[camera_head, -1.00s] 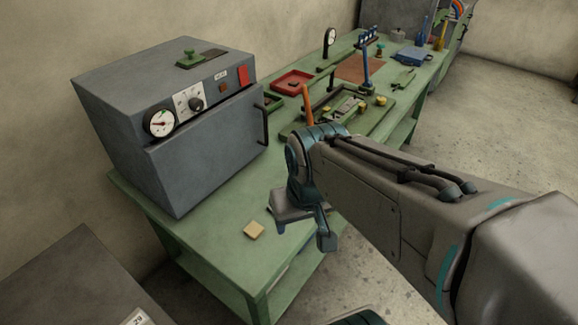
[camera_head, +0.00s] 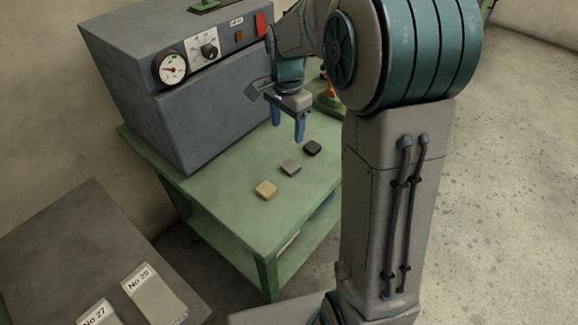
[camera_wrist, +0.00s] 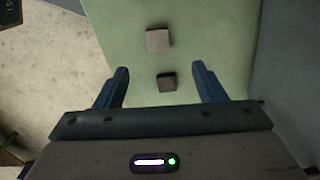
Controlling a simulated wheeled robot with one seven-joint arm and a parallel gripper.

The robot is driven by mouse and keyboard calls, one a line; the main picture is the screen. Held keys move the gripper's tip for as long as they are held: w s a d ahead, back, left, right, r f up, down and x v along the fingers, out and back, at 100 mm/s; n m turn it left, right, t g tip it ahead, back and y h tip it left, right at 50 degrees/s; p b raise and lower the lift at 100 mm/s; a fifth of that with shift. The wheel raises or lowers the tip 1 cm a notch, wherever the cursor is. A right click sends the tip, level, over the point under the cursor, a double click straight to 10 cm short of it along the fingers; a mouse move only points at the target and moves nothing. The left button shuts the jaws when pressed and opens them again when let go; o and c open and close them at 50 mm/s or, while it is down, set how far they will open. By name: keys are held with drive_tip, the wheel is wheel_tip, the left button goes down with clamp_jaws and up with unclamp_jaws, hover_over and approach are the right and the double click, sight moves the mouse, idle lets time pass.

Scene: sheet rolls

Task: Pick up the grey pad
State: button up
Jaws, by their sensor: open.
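The grey pad (camera_head: 291,168) lies flat on the green bench (camera_head: 225,205), between a tan pad (camera_head: 266,189) and a dark pad (camera_head: 312,148). In the wrist view the pad farther out, beyond my fingertips, looks like the grey pad (camera_wrist: 158,40). The darker pad (camera_wrist: 167,82) shows between the fingers there. The tan pad is not visible in the wrist view. My gripper (camera_head: 287,131) is open and empty, with its blue fingers pointing down above the bench. It also shows in the wrist view (camera_wrist: 160,67). It touches none of the pads.
A large grey oven (camera_head: 210,110) with a gauge stands on the bench close to the left of my gripper. A grey surface with labelled blocks (camera_head: 154,293) is at the lower left. The bench around the pads is clear.

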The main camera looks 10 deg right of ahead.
hover_over(290, 167)
drive_tip(key=f, duration=0.8)
drive_tip(key=shift+w+a, duration=0.15)
drive_tip(key=shift+a, duration=0.15)
drive_tip(key=shift+d+f, duration=0.15)
drive_tip(key=shift+f, duration=1.25)
drive_tip(key=shift+d+f, duration=0.1)
drive_tip(key=shift+f, duration=1.3)
drive_tip(key=shift+s, duration=0.2)
drive_tip(key=shift+c, duration=0.3)
drive_tip(key=c, duration=1)
